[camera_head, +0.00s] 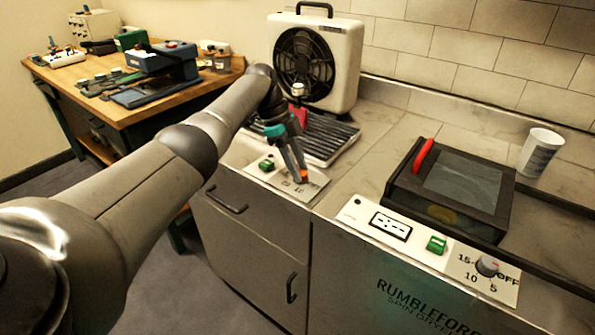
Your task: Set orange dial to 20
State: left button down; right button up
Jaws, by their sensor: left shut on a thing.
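The orange dial (305,175) sits on a pale control panel (257,169) on the counter at the centre, with printed numbers partly hidden beside it. "40" can be made out; the dial's exact setting cannot be read. My left arm reaches in from the left, and my left gripper (302,179) points down at the dial, its fingers shut on it. The fingers cover most of the dial. My right gripper is not in view.
A fan unit (342,60) and a dark ribbed tray (325,139) stand behind. A dark-lidded spin dryer (465,187) with a red handle, a grey dial (487,266) and a white cup (540,152) are right.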

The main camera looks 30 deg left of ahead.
pick_arm(q)
jog(key=shift+f, duration=0.1)
dwell(0.3)
jog(key=c, duration=0.5)
grip_release()
jog(key=shift+p+v, duration=1.5)
jog(key=shift+v, duration=6.15)
jog(key=shift+s+d, duration=0.1)
jog(key=shift+d, duration=0.05)
